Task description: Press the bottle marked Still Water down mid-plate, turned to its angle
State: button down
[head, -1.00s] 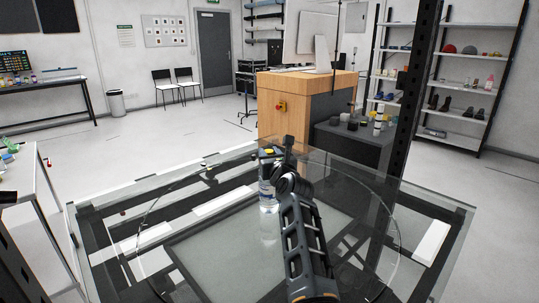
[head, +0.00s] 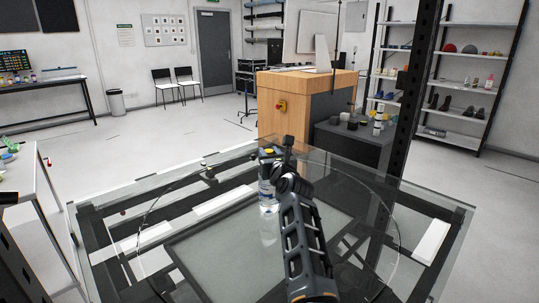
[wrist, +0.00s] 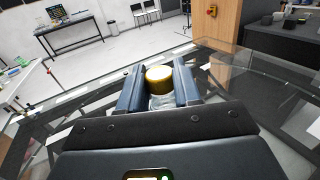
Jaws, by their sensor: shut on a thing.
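The bottle (head: 265,191) is clear with a yellow cap and a blue and white label; its wording is too small to read. It stands about upright at the middle of the round glass plate (head: 190,264), partly behind my arm in the head view. Whether its base touches the plate I cannot tell. My gripper (wrist: 159,82) is shut on the bottle just under the cap (wrist: 159,77), one finger on each side.
The plate lies on a glass-topped table with a dark frame (head: 452,232). A dark post (head: 405,120) rises at its right side. A wooden desk (head: 290,95) and a dark cabinet with small items (head: 352,145) stand behind. The plate around the bottle is clear.

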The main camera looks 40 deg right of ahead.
jog(key=c, duration=1.1)
grip_release()
jog(key=shift+f, duration=0.55)
jog(key=o, duration=0.4)
jog(key=shift+r, duration=0.25)
jog(key=shift+v, duration=3.95)
